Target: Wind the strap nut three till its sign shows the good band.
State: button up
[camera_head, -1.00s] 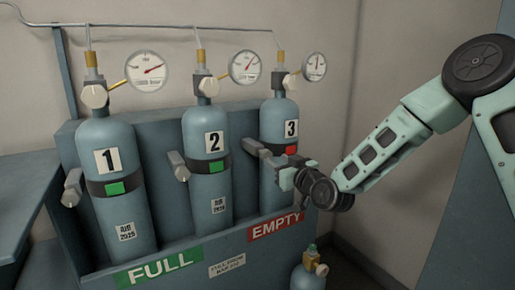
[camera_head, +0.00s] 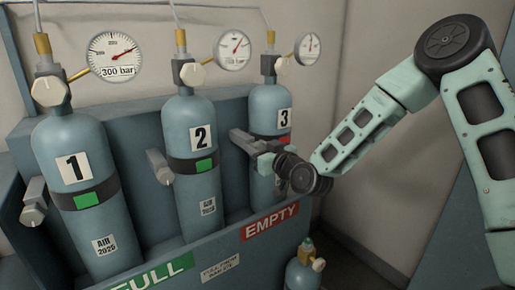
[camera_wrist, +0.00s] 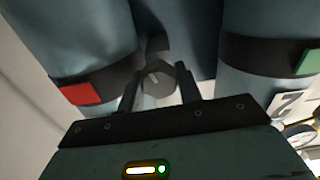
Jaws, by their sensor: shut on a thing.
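Cylinder three (camera_head: 268,108) stands at the right of the rack, and its strap sign (camera_head: 285,140) shows red, partly hidden behind my arm. The red sign also shows at the left in the wrist view (camera_wrist: 79,92). Strap nut three (camera_wrist: 158,79) is a grey knob with a pale line on its face, sitting between cylinders three and two. My gripper (camera_wrist: 158,90) is shut on this nut, one finger on each side. In the head view my gripper (camera_head: 262,150) is at the strap bracket (camera_head: 243,141), left of cylinder three.
Cylinder two (camera_head: 190,120) and cylinder one (camera_head: 75,140) show green signs; their strap nuts (camera_head: 160,168) (camera_head: 33,206) stick out at their left. A small cylinder (camera_head: 303,270) stands on the floor before the rack. The rack front has an EMPTY label (camera_head: 270,221).

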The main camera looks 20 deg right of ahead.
jog(key=shift+c, duration=0.5)
jog(key=shift+m, duration=0.3)
jog(key=m+b, duration=0.1)
jog(key=m, duration=0.2)
jog(key=shift+d+m, duration=0.15)
jog(key=shift+m, duration=2.05)
jog(key=shift+f, duration=0.1)
jog(key=o, duration=0.7)
